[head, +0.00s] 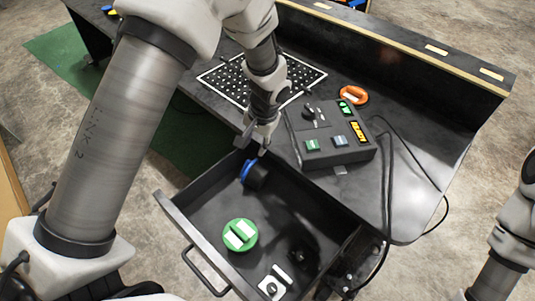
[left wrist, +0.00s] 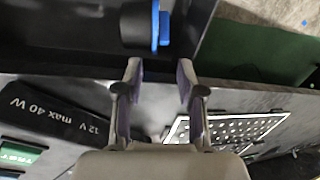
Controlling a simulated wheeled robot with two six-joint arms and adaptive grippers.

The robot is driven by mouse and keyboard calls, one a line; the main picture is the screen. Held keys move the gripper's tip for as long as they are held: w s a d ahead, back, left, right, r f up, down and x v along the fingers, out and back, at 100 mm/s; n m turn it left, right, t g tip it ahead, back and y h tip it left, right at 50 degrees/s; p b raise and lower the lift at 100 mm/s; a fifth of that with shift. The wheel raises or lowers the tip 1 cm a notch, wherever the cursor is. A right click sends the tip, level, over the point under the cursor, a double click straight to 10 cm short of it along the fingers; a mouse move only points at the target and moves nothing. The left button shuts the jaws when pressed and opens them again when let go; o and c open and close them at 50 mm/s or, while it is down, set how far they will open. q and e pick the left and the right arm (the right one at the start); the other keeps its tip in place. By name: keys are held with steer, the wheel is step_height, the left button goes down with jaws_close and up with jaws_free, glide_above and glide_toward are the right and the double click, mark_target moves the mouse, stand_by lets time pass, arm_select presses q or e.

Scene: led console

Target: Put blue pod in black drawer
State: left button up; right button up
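The blue pod (head: 247,171), with a blue rim and black body, is tilted on its side inside the open black drawer (head: 172,212), near its back left corner. It also shows in the left wrist view (left wrist: 155,28), beyond my fingertips. I cannot tell whether it rests on the drawer floor. My left gripper (head: 262,148) is just above the drawer's back edge; in the left wrist view its fingers (left wrist: 160,68) are apart with nothing between them. My right arm shows at the right edge of the head view, its gripper out of frame.
The drawer also holds a green pod (head: 240,235) and a small white plate (head: 275,283) with a dark knob. On the dark table stand a console (head: 330,135) with lit labels, an orange ring-shaped part (head: 354,95) and a perforated board (head: 300,75). Black cables hang at the right.

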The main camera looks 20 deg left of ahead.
mark_target(252, 164)
arm_select(q)
steer(key=x, duration=0.7)
steer(key=shift+s+d+f+b, duration=0.3)
steer(key=shift+s+d+b, duration=0.05)
steer(key=shift+d, duration=0.05)
steer(key=shift+s+r, duration=0.15)
steer(key=shift+c, duration=0.7)
jaws_close()
